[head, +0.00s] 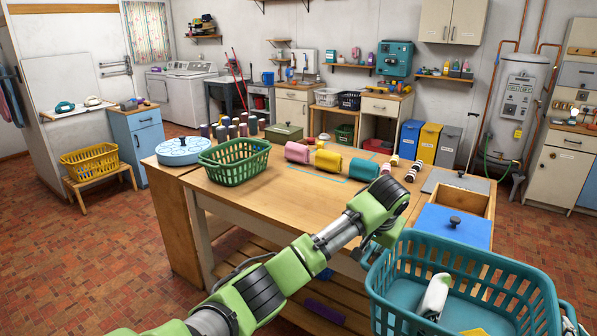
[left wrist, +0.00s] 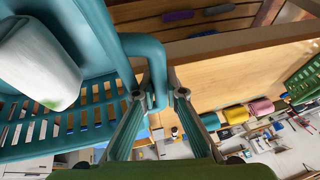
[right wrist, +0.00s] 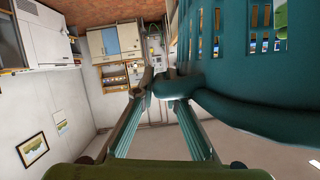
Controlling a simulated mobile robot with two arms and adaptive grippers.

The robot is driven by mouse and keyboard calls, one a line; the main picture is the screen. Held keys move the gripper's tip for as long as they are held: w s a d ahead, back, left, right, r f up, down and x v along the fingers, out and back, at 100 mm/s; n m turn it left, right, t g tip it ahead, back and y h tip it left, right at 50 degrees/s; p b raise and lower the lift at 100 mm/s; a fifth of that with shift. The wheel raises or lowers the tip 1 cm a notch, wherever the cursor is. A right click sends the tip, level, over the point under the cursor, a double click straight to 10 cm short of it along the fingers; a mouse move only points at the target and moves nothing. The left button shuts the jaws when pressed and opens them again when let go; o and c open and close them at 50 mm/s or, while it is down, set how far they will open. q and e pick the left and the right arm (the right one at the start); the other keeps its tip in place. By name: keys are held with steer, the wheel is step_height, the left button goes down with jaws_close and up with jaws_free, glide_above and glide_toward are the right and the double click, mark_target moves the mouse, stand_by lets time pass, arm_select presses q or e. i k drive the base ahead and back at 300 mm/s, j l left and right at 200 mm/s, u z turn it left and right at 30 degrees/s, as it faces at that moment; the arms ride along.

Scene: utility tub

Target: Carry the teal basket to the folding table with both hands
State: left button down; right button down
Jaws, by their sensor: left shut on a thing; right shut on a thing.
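The teal basket (head: 459,252) is at the lower right of the head view, in front of the wooden table's near right corner. A white-and-green item (head: 434,297) lies in it. My left gripper (head: 368,254) is shut on the basket's left handle; the left wrist view shows its fingers (left wrist: 155,95) on the teal loop. My right gripper is hardly seen in the head view. The right wrist view shows its fingers (right wrist: 163,88) shut on the other teal handle (right wrist: 190,88). I cannot pick out a folding table for certain.
The wooden table (head: 265,205) holds a green basket (head: 235,165), rolled towels (head: 328,160) and spools. A blue panel (head: 455,226) and an open drawer compartment are at its right end. A yellow basket (head: 90,160) stands on a bench. The tiled floor at left is clear.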

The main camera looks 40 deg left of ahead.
mark_target(326, 205)
steer(key=j, duration=0.5)
steer(key=k+j, duration=0.15)
steer(key=j, duration=1.95)
steer(key=i+j, duration=0.15)
steer(key=i, duration=0.5)
steer(key=i+j, duration=0.15)
steer(key=i, duration=0.45)
